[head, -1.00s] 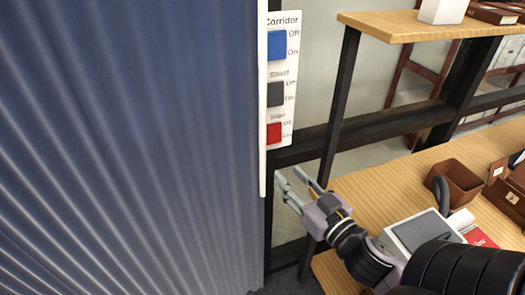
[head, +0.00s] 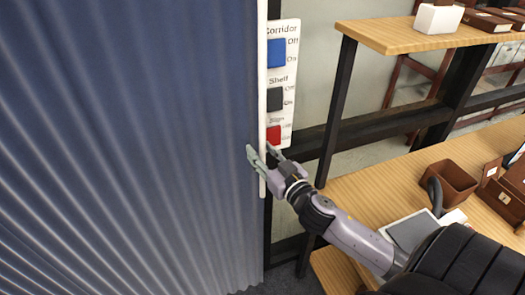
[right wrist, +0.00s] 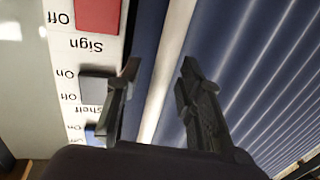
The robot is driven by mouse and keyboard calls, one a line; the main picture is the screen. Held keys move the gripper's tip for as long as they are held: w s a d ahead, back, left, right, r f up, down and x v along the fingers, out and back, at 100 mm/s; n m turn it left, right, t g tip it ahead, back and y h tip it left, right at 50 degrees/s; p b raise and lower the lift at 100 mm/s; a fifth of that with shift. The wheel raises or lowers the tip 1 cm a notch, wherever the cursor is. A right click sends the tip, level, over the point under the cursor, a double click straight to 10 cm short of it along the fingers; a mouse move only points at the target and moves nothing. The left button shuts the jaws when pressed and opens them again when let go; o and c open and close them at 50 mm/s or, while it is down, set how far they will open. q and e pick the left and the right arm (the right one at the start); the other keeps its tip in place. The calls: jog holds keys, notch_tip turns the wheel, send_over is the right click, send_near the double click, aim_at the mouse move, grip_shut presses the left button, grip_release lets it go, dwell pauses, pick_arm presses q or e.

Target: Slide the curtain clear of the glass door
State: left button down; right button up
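The blue pleated curtain (head: 130,150) fills the left half of the head view. A white upright bar (head: 262,70) runs along its right edge. My right gripper (head: 263,151) is at the lower part of this bar, one finger on the curtain side and one on the switch side. In the right wrist view its fingers (right wrist: 158,68) are apart, with the white bar (right wrist: 168,70) between them and gaps on both sides. I cannot make out the glass door; the curtain hides what lies behind it. My left gripper is not in view.
A switch panel (head: 290,62) with blue, dark and red switches is close to the bar's right. Wooden shelves (head: 400,36) on a black frame stand at right, holding a brown box (head: 452,185) and other boxes. A dark post (head: 336,110) stands near my right arm.

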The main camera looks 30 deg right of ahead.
jog(key=shift+c, duration=0.2)
grip_shut()
dwell(0.3)
dwell(0.4)
